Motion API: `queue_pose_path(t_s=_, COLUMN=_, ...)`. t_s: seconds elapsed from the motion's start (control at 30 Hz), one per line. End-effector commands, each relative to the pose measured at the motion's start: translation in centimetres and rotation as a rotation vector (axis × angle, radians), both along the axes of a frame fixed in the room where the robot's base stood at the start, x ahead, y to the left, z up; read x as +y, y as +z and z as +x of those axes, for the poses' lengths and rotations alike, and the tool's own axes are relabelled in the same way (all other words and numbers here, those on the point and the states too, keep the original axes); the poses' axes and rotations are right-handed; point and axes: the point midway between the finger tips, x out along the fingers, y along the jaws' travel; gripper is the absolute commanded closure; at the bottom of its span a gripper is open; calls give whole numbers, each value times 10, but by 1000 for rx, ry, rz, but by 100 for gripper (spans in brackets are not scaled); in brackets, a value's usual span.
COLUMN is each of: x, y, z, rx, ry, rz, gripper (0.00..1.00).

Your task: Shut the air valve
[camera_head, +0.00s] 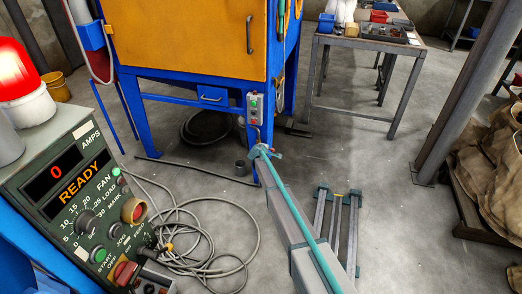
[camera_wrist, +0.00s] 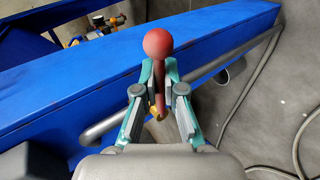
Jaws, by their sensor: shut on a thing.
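The air valve's lever (camera_wrist: 160,95), with a red ball knob (camera_wrist: 158,43) at its end, stands upright in the wrist view. A small brass-coloured part shows at the lever's base. My gripper (camera_wrist: 160,70) is closed around the lever's stem, with a finger on each side just below the knob. In the head view my gripper (camera_head: 262,152) is low at the front right leg of the blue cabinet. The lever cannot be made out there, and the valve body is mostly hidden behind my fingers.
A grey pipe (camera_wrist: 213,68) runs beside a blue beam (camera_wrist: 80,98). The blue cabinet with an orange door (camera_head: 185,40) stands behind. A control panel (camera_head: 85,205) is at left, with loose cables (camera_head: 200,235) on the floor. A workbench (camera_head: 365,42) stands at back right.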

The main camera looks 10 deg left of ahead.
Motion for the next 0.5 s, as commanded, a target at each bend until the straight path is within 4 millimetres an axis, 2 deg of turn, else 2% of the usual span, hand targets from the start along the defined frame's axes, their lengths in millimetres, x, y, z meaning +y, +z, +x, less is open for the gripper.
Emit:
queue_pose_path(t_s=0.2, x=0, y=0, z=0, rx=1, ry=0, rz=-4, gripper=100)
queue_pose_path(t_s=0.23, x=0, y=0, z=0, rx=1, ry=0, rz=-4, gripper=88)
queue_pose_path(t_s=0.37, x=0, y=0, z=0, rx=0, ry=0, rz=-2, gripper=67)
queue_pose_path(t_s=0.5, x=0, y=0, z=0, rx=0, ry=0, rz=-1, gripper=65)
